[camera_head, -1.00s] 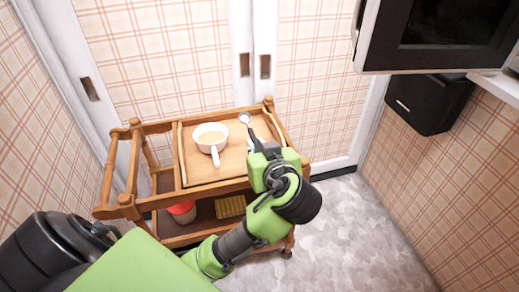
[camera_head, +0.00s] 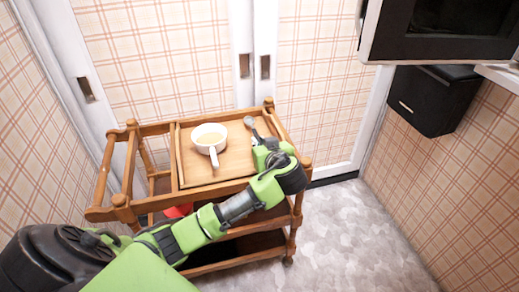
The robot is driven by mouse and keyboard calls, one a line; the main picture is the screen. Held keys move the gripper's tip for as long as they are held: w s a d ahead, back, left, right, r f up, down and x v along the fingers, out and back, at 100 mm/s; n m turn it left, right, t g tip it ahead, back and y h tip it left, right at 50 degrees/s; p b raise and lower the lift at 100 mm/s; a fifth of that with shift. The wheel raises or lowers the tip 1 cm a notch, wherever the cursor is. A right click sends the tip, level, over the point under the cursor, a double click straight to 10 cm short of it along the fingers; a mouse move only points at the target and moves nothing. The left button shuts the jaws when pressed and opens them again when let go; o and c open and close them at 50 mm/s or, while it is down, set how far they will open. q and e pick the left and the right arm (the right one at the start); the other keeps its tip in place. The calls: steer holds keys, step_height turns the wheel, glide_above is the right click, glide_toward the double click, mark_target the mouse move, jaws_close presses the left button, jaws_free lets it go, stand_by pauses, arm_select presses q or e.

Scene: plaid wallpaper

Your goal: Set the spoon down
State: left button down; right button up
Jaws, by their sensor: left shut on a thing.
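The spoon (camera_head: 249,121) shows its round metal bowl end over the right part of the wooden tray on the trolley. Its handle runs down toward my left gripper (camera_head: 262,142), which is shut on it. The fingers and most of the handle are partly hidden by the green gripper body, and I cannot tell whether the spoon touches the tray. My right gripper is not in view.
A white handled pan (camera_head: 209,138) with pale contents stands on the tray (camera_head: 190,174), left of the spoon. The wooden trolley (camera_head: 127,205) has raised rails and lower shelves. A red thing (camera_head: 178,211) sits on a lower shelf. A black box (camera_head: 432,102) hangs at the right wall.

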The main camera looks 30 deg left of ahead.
arm_select(q)
steer(key=shift+f, duration=0.9)
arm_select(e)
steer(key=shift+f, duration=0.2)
arm_select(q)
steer(key=shift+f, duration=0.2)
steer(key=c, duration=2.1)
jaws_free()
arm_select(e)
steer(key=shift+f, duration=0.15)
arm_select(q)
steer(key=shift+r, duration=0.2)
steer(key=shift+s+d+r, duration=0.1)
steer(key=shift+s+d, duration=0.05)
steer(key=shift+d, duration=0.05)
steer(key=v, duration=0.3)
steer(key=shift+r+p, duration=0.1)
steer(key=shift+p, duration=0.25)
steer(key=p+v, duration=0.1)
steer(key=v, duration=0.7)
steer(key=shift+s+d, duration=0.15)
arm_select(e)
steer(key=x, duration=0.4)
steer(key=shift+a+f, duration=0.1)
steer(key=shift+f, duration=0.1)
